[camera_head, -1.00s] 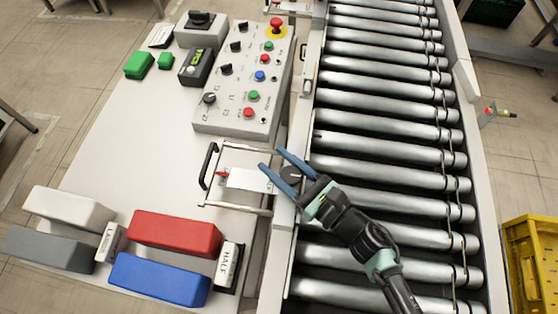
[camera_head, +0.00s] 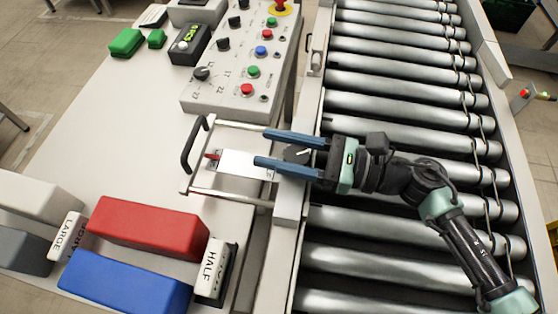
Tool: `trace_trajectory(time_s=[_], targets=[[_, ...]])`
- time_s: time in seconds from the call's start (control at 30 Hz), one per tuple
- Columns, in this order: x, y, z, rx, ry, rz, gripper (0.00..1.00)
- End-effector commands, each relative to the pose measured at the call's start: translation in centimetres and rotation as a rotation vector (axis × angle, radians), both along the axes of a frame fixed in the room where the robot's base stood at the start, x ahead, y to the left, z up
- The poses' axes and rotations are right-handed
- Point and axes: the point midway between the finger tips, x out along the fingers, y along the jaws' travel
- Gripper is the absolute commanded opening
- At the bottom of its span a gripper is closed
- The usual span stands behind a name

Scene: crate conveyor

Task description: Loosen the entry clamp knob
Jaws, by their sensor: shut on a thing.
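The entry clamp knob (camera_head: 297,153) is a dark round knob with a light pointer line, on the conveyor's left side rail. My gripper (camera_head: 270,148) reaches in from the right, with its two blue fingers pointing left. The fingers lie on either side of the knob, which sits between them nearer their base than their tips. They are shut on it. The clamp assembly (camera_head: 235,163), with a white plate, metal rods, a small red lever and a black handle, lies just left of the knob, and the fingertips reach over its right end.
A control panel (camera_head: 240,70) with several knobs and buttons stands just behind the clamp. Red (camera_head: 150,227) and blue (camera_head: 125,282) blocks lie at the front left, beside a "HALF" label block (camera_head: 214,267). Conveyor rollers (camera_head: 405,120) run along the right.

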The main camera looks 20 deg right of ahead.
Motion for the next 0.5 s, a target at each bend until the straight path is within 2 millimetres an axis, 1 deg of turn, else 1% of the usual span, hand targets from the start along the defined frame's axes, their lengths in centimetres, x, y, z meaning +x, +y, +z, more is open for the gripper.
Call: trace_trajectory(time_s=[0.03,0.5], targets=[[0.0,0.1,-1.2,-0.006,-0.001,0.05,0.0],[-1.2,0.7,-0.6,0.0,0.001,0.477,0.0]])
